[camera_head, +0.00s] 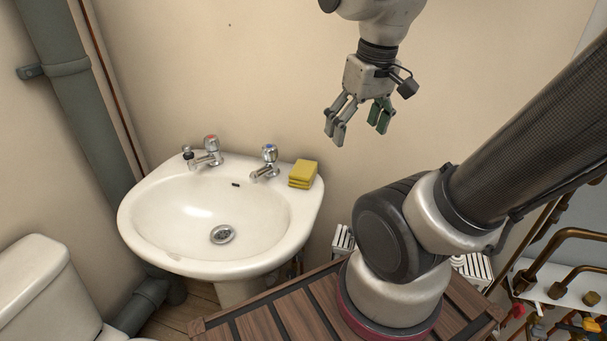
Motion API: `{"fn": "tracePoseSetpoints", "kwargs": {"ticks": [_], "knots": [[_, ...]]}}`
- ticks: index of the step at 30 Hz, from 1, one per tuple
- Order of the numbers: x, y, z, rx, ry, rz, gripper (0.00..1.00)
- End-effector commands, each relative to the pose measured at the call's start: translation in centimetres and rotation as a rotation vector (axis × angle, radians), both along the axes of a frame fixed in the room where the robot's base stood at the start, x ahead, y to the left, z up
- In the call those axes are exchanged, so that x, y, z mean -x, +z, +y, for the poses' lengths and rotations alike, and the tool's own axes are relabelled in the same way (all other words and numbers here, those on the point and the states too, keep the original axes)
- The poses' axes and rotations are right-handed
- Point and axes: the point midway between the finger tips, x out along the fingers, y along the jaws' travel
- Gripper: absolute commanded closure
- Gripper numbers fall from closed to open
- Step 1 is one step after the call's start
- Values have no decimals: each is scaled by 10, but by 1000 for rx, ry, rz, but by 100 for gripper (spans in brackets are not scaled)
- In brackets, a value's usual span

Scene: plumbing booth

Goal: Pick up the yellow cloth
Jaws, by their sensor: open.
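The yellow cloth (302,174) is folded into a small stack. It lies on the right rear corner of the white sink (138,226), beside the right tap. My gripper (358,127) is open and empty, with its fingers pointing down. In the picture it is above and to the right of the cloth, clear of it. The cloth is in full view, and nothing covers it.
Two chrome taps stand on the sink's back edge, a red-topped one (210,152) and a blue-topped one (268,161) close to the cloth. A grey pipe (85,100) runs down the left wall. A toilet (40,290) is at lower left. Copper pipes (570,245) are at right.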

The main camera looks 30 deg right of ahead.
Motion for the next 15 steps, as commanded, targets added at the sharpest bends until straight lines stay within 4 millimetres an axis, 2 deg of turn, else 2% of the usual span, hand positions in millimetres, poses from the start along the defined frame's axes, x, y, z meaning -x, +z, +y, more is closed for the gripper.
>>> {"fn": "tracePoseSetpoints", "kwargs": {"ticks": [7, 15], "knots": [[-65, -58, 3, -3, -77, 227, 17], [-140, -137, 7, -2, -353, 319, 17]]}}
